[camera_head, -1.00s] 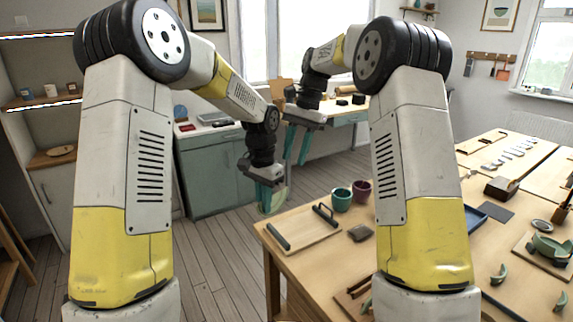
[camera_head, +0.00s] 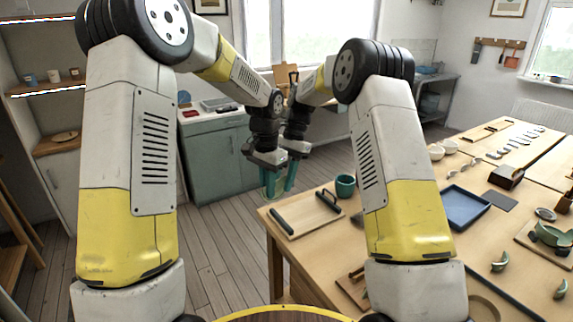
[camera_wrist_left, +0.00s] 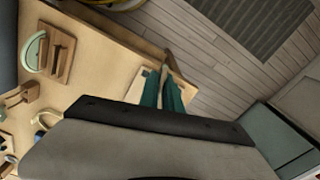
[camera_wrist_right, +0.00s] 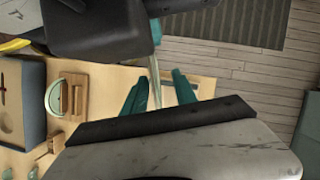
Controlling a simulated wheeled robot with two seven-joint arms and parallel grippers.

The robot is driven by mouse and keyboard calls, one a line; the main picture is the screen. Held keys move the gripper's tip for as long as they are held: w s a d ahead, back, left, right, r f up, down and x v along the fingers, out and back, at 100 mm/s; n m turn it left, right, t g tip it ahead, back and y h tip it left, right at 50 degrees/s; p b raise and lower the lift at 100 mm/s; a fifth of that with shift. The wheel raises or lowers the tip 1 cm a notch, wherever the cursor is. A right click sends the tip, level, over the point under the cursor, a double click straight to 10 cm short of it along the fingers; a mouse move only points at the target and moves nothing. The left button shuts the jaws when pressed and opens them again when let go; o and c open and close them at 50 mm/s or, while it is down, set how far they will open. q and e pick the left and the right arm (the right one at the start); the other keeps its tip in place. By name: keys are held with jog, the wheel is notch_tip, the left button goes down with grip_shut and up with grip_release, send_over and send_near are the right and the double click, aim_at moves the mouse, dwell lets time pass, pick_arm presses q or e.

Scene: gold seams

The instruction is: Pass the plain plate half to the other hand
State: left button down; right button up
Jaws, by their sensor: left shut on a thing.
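The plain plate half (camera_head: 274,188) is a thin pale green piece, held off the left edge of the table over the floor. My left gripper (camera_head: 266,184) is shut on it in the head view. My right gripper (camera_head: 290,180) is close beside it on the right. In the right wrist view, the right gripper's teal fingers (camera_wrist_right: 160,92) stand apart, with the plate half (camera_wrist_right: 154,84) seen edge-on between them. In the left wrist view, my left fingers (camera_wrist_left: 162,92) show, but the plate half is hard to make out there.
The wooden table (camera_head: 330,243) holds a board with dark handles (camera_head: 305,214), a teal cup (camera_head: 346,186) and a blue tray (camera_head: 464,208). A pale green curved piece on a wooden stand (camera_wrist_right: 77,94) shows in the right wrist view. Floor (camera_head: 222,245) is clear left of the table.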

jog(key=shift+x, duration=1.25)
grip_shut()
pick_arm(q)
jog(key=c, duration=1.5)
grip_release()
jog(key=shift+o, duration=0.2)
